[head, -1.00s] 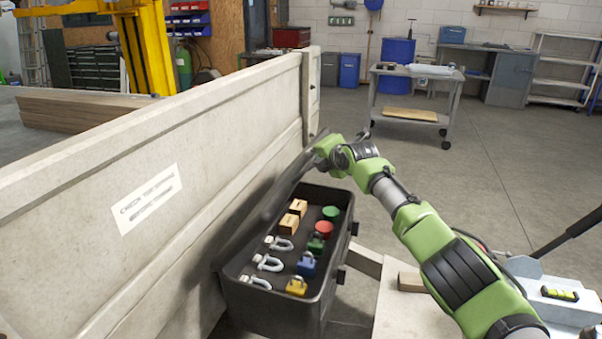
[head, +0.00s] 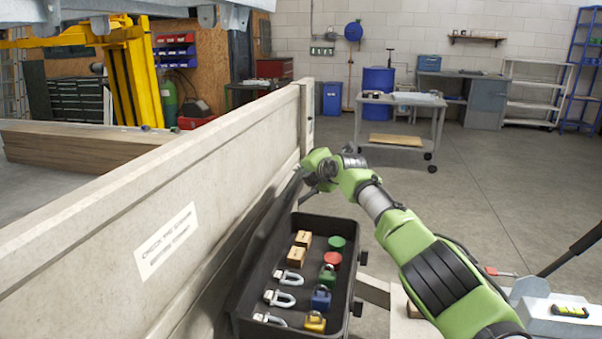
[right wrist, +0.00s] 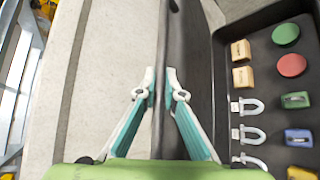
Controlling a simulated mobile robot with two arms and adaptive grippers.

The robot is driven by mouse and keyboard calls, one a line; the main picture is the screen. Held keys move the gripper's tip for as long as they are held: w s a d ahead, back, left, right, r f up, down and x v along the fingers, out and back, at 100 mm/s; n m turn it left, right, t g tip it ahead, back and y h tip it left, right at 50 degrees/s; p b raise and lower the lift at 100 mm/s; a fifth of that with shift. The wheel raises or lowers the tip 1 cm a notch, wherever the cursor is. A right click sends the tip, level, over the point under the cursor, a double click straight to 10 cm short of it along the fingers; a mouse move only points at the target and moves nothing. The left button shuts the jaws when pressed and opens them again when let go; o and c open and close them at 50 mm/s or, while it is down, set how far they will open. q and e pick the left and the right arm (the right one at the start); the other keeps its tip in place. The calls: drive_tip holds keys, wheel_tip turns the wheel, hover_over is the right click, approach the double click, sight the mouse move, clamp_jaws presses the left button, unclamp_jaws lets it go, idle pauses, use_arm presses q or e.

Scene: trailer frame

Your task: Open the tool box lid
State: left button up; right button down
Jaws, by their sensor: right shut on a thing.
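The black tool box (head: 347,286) stands open beside the trailer's side wall. Its lid (head: 264,232) is swung up and tilts toward that wall. My right gripper (head: 309,178) is at the far end of the lid. In the right wrist view, its two fingers (right wrist: 160,88) are closed on either side of the lid's thin edge (right wrist: 161,55). The fingertips partly hide that edge. The box interior (right wrist: 228,75) shows to the right of the fingers. My left gripper is not in view.
The box holds wooden blocks (head: 297,257), shackles (head: 280,299), padlocks (head: 320,298) and round green and red pieces (head: 332,257). The pale trailer wall (head: 110,245) runs close along the lid side. A wheeled table (head: 402,101) stands behind, with open floor (head: 500,190) to the right.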

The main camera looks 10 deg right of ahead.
drive_tip(key=c, duration=2.1)
unclamp_jaws()
drive_tip(key=shift+f, duration=0.1)
drive_tip(key=shift+c, duration=0.2)
drive_tip(key=shift+s, duration=0.1)
drive_tip(key=shift+s+d+r, duration=0.25)
drive_tip(key=shift+s+r, duration=0.05)
drive_tip(key=shift+s, duration=0.05)
drive_tip(key=v, duration=1.1)
drive_tip(key=shift+a, duration=0.15)
